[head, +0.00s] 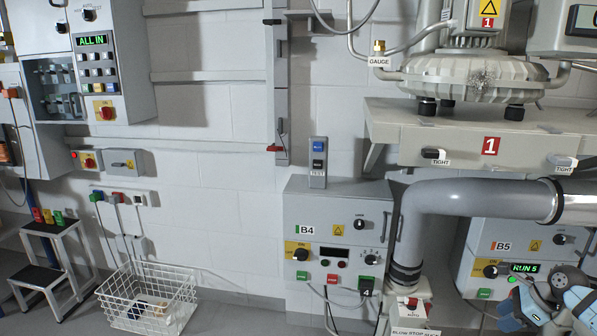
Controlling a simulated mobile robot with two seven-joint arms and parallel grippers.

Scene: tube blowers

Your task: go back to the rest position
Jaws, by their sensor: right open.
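My right gripper (517,308) shows at the lower right corner, in front of the lower part of the B5 box (508,237). Its jaws are open, and I see nothing held between them. Part of my right arm is cut off by the frame's edge. My left gripper is not in view.
A thick grey pipe (470,200) bends down left of my right gripper. The B4 box (338,215) hangs on the wall. A blower (475,75) stands on a shelf (410,125) above. A wire basket (150,295) and a step stool (45,265) stand at left.

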